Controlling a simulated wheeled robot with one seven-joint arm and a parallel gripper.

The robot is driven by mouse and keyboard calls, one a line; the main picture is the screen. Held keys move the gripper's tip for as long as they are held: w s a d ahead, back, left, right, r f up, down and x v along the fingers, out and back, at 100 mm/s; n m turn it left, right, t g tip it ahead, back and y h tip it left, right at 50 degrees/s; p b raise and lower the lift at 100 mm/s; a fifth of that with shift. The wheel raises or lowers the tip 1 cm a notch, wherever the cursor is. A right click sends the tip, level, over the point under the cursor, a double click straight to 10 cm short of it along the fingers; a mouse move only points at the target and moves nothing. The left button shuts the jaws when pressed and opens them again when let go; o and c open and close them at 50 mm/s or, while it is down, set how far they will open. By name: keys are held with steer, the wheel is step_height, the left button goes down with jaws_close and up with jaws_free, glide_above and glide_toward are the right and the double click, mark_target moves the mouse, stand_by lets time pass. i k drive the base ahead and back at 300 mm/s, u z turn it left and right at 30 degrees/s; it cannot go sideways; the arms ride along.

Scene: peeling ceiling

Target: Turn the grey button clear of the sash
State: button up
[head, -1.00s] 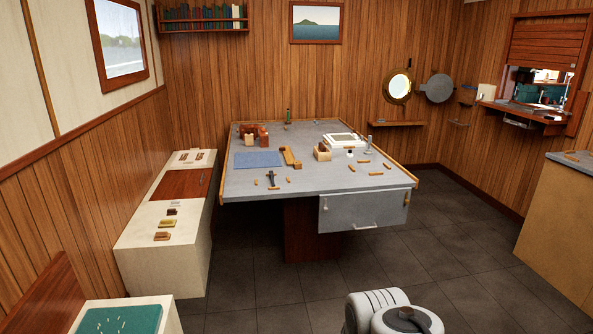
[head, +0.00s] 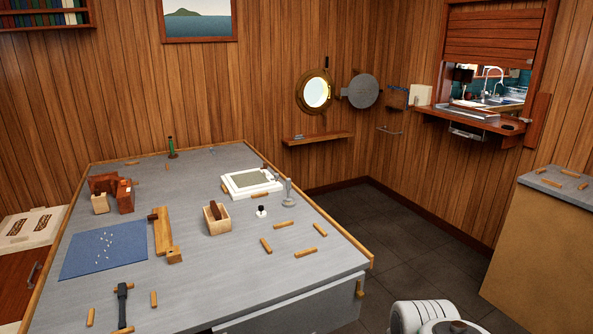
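The wooden slatted sash (head: 497,38) hangs in the upper part of the framed hatch in the right wall. It is partly raised, with an opening below it onto a lit room with a sink and tap. The grey button is too small to make out surely; a small grey spot may be at the sash's lower right corner. I cannot tell how it is turned. My gripper is not in view; only a white rounded part of my own body or arm shows at the bottom right.
A large grey-topped table (head: 200,285) with small wooden pieces fills the left and centre. A wooden ledge (head: 467,122) projects under the hatch.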

mark_target(278, 187)
steer(key=u, duration=0.2)
steer(key=i, duration=1.15)
steer(key=u, duration=0.2)
steer(key=k, duration=1)
steer(key=z, duration=0.85)
steer(key=i, duration=5.15)
steer(key=u, duration=4.6)
